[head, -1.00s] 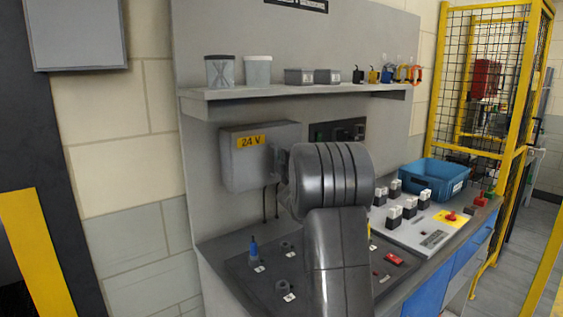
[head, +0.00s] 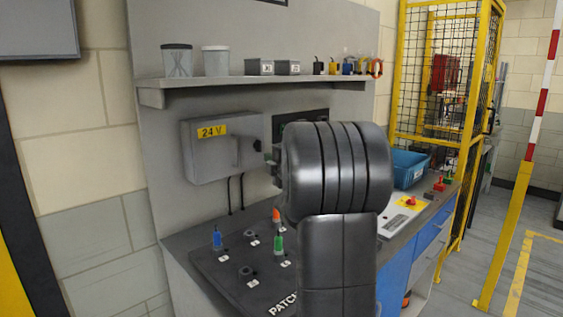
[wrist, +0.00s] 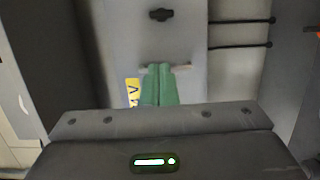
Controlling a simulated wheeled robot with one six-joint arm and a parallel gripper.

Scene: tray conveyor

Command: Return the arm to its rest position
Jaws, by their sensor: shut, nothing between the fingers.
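My gripper (wrist: 160,84) shows in the wrist view with its two green fingers pressed together and nothing between them. Whether the fingers touch the box cannot be told.
A patch panel (head: 210,265) with blue, green and orange plugs lies on the bench below. A shelf (head: 220,88) with cups and small parts runs above. A blue bin (head: 408,170) stands right of my arm. A yellow mesh fence (head: 440,100) and open floor lie farther right.

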